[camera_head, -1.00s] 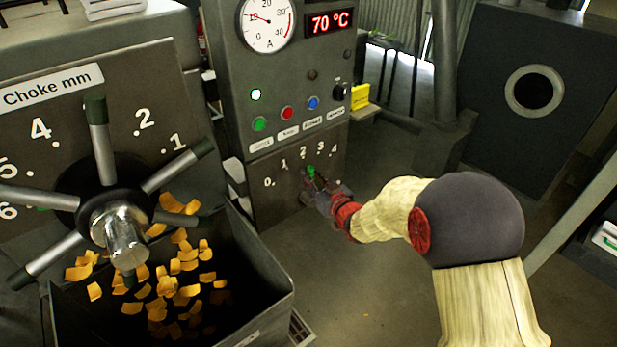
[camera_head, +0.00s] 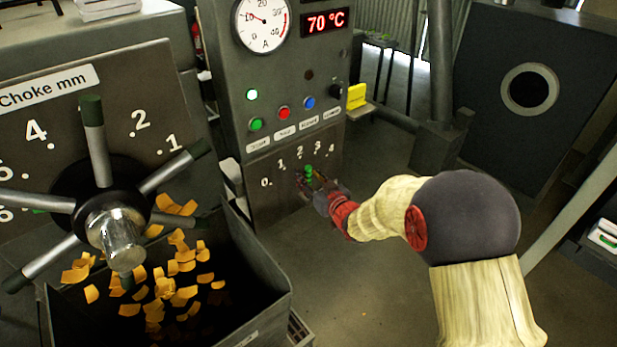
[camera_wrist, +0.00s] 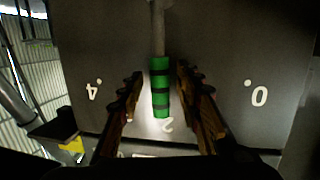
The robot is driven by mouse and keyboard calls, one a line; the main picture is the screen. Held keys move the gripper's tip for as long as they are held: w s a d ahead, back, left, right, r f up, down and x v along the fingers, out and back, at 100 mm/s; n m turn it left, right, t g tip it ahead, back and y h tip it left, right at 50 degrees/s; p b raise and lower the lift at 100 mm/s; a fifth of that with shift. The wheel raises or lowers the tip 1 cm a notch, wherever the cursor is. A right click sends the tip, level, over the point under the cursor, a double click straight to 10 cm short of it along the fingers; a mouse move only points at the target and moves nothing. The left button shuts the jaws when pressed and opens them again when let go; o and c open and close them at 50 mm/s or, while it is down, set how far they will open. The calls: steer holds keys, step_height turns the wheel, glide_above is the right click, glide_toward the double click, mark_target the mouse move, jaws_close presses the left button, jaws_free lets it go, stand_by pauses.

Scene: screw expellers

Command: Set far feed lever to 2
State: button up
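The feed lever has a green grip with dark bands (camera_head: 308,173) on the lower face of the grey control cabinet, by a scale marked 0 to 4. In the wrist view the lever's green grip (camera_wrist: 160,88) points at the 2, which shows upside down just past its end. My gripper (camera_head: 311,182) is at the lever. In the wrist view my gripper's fingers (camera_wrist: 159,90) stand open on either side of the green grip. A gap shows on the left; the right finger is very close, and I cannot tell whether it touches.
A choke handwheel (camera_head: 104,200) with long spokes stands at the left, above a dark bin (camera_head: 262,285) holding orange flakes. The cabinet (camera_head: 222,60) carries a dial, a 70 °C display and several buttons. Open floor (camera_head: 345,285) lies below my arm.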

steer(key=v, duration=1.2)
